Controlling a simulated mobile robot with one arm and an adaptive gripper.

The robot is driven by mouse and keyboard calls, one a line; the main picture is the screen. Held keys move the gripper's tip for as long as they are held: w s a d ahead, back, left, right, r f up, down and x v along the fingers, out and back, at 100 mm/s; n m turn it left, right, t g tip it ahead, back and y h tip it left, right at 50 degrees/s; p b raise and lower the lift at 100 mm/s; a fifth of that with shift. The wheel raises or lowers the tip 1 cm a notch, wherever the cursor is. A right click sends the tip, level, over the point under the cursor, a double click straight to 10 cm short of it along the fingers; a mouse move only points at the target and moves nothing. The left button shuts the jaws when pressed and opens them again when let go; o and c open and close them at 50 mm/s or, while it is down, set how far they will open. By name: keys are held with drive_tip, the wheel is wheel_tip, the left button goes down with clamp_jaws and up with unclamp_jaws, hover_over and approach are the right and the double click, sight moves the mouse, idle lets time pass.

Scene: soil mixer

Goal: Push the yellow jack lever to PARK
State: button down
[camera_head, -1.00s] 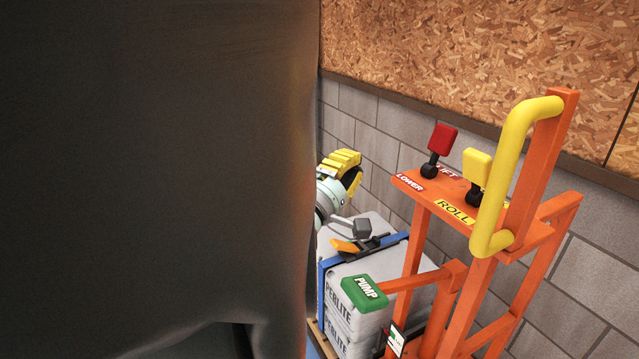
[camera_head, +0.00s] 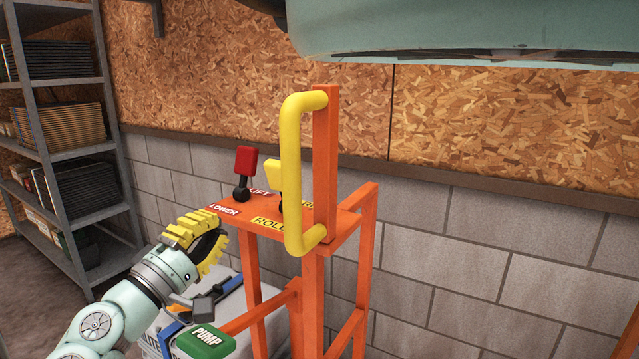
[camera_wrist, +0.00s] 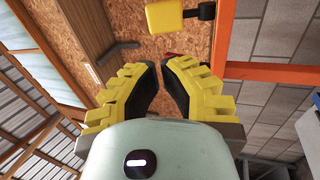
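The yellow jack lever (camera_head: 273,173) stands on the orange top plate of the jack (camera_head: 240,213), partly hidden behind the thick yellow handle (camera_head: 291,170). The ROLL label lies on its near side; another yellow label behind it is mostly covered. I cannot tell its exact setting. My gripper (camera_head: 213,240), with yellow ribbed fingers, is left of the plate and slightly lower, apart from the lever. In the wrist view its fingertips (camera_wrist: 160,64) come nearly together with nothing seen between them; it looks shut. There the yellow lever (camera_wrist: 165,15) shows beyond the fingertips.
A red lever (camera_head: 246,160) stands left of the yellow one, near LIFT and LOWER labels. A green PUMP pedal (camera_head: 205,341) sits below, near my arm. Grey shelving (camera_head: 60,140) is at left; a block wall (camera_head: 480,250) runs behind the jack.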

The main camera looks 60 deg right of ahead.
sight(270, 173)
drive_tip(key=p+x, duration=0.2)
drive_tip(key=x, duration=1.1)
drive_tip(key=shift+s+d, duration=0.15)
drive_tip(key=shift+d, duration=0.15)
drive_tip(key=shift+r+p, duration=0.15)
drive_tip(key=shift+p, duration=0.3)
